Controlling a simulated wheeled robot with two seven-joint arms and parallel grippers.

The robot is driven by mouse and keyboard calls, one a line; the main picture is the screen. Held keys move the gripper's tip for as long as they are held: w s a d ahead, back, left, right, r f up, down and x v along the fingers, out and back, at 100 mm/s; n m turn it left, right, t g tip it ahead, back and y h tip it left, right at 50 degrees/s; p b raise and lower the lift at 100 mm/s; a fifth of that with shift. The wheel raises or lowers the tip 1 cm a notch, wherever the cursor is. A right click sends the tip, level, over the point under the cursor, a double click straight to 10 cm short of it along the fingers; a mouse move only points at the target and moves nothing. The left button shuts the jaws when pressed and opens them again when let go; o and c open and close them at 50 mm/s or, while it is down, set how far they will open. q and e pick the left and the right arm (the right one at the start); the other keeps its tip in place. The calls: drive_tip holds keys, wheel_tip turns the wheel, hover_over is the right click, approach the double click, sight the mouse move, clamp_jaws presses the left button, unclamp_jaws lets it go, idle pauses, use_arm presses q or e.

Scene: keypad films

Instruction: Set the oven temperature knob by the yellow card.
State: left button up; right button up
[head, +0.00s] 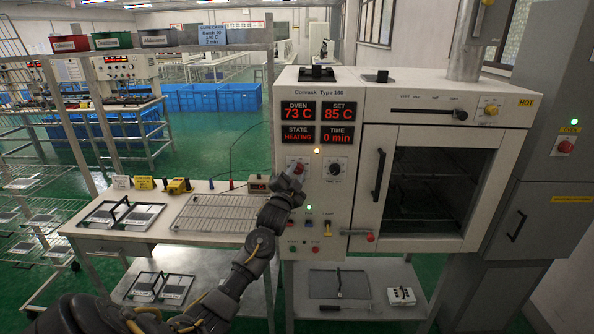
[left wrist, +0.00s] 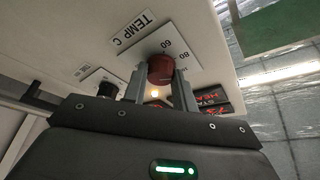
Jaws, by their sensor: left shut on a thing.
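The oven (head: 420,112) has displays (head: 319,123) reading OVEN 73 C, SET 85 C, STATE HEATING and TIME 0 min. The red temperature knob (left wrist: 160,68), on a white plate marked TEMP C, sits between my left gripper's two fingers (left wrist: 160,84), which are shut on it. In the head view my left gripper (head: 296,173) largely hides this knob. A card (head: 212,35) on the rack reads Batch 40, 140 C, 2 min; it looks pale blue. A small yellow tag (head: 144,183) stands on the table, its text unreadable. My right gripper is not seen.
The black time knob (head: 335,168) is right of the temperature knob. Below are a yellow switch (head: 327,228) and small buttons. The oven door handle (head: 379,174) is at right. A wire rack (head: 215,212) and framed plates lie on the left table.

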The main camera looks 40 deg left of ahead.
use_arm(q)
drive_tip(key=shift+m+h+p, duration=0.3)
drive_tip(key=shift+m+h, duration=0.1)
drive_tip(key=shift+m, duration=0.6)
drive_tip(key=o, duration=1)
drive_tip(key=shift+c, duration=0.2)
drive_tip(key=shift+s, duration=0.1)
drive_tip(key=shift+s+d+f, duration=0.15)
drive_tip(key=shift+s+f, duration=0.05)
drive_tip(key=shift+s, duration=0.05)
drive_tip(key=b+v, duration=0.4)
drive_tip(key=v, duration=0.6)
drive_tip(key=shift+r, duration=0.25)
